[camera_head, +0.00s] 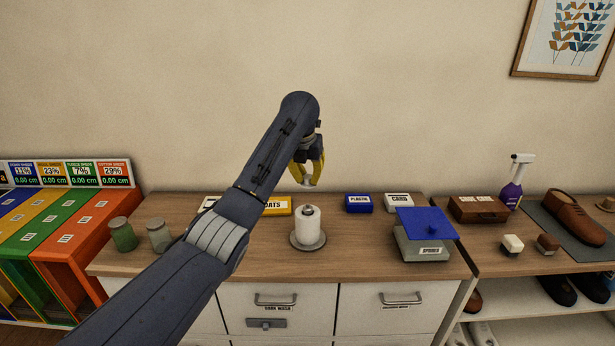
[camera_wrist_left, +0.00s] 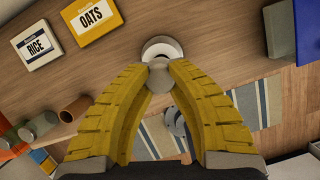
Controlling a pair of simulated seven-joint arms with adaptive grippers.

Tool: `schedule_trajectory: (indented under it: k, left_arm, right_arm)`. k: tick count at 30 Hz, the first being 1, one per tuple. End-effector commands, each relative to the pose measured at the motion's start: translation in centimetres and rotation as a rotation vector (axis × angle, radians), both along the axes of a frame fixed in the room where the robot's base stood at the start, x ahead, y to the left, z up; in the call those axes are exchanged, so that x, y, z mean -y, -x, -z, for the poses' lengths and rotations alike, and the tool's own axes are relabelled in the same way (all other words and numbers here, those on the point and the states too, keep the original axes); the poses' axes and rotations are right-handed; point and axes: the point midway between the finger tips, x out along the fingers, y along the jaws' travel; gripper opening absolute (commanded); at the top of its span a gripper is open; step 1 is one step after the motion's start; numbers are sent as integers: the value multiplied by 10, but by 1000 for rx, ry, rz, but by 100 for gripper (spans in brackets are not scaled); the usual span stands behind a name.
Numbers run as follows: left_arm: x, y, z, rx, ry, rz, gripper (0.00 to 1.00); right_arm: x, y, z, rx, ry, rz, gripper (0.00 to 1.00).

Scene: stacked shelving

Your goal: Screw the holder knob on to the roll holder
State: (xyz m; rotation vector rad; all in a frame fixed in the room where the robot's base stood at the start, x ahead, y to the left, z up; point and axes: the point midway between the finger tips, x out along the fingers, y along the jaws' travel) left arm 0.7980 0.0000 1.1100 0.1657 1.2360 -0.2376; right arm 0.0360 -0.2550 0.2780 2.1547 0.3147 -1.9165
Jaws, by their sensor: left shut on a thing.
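The roll holder (camera_head: 295,243) stands upright on the wooden counter with a white roll (camera_head: 308,226) around its post. Its dark top end shows above the roll. My left gripper (camera_head: 308,184) is above the roll holder, apart from it. Its yellow fingers are shut on the small grey holder knob (camera_wrist_left: 160,77), held at the fingertips in the left wrist view. The white roll (camera_wrist_left: 161,47) shows just beyond the knob in that view, partly hidden by it. My right gripper is in neither view.
Yellow oats box (camera_head: 278,207), blue box (camera_head: 358,203) and white card box (camera_head: 398,202) line the counter's back. A blue-topped grey container (camera_head: 428,250) stands right, two jars (camera_head: 123,234) left. Counter around the roll holder is clear; drawers lie below.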

Motion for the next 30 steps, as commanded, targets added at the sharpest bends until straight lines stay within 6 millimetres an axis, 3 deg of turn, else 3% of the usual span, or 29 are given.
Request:
schedule_trajectory:
  k: [30]
  left_arm:
    - [-1,0,56,4,0,-3,0]
  right_arm:
    - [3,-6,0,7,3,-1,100]
